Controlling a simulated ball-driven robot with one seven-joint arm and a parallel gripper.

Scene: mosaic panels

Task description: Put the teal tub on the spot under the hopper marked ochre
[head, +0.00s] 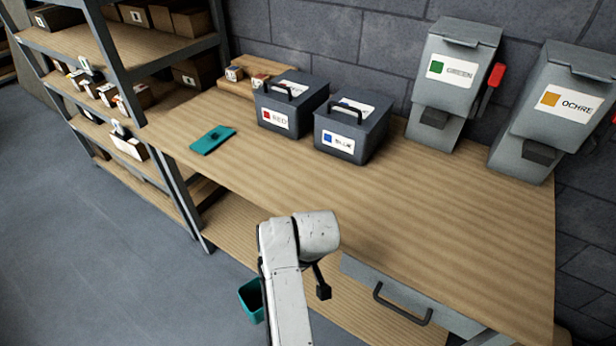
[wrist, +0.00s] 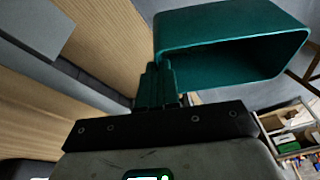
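The teal tub (head: 250,300) hangs off the bench's front side, left of my pale arm, which partly hides it. In the wrist view the tub (wrist: 225,35) is large, with its open mouth showing. My gripper (wrist: 158,80) has its fingers close together on the tub's wall near one corner; in the head view the fingers are hidden. The hopper marked ochre (head: 558,105) is a grey box on the wall at the far right, with a dark spout (head: 541,152). The bench top below and before it looks bare.
The hopper marked green (head: 455,75), with a red lever (head: 496,75), is left of the ochre one. Boxes marked red (head: 292,105) and blue (head: 350,130) stand mid-bench. A flat teal piece (head: 212,140) lies left. A drawer handle (head: 402,305) juts out in front.

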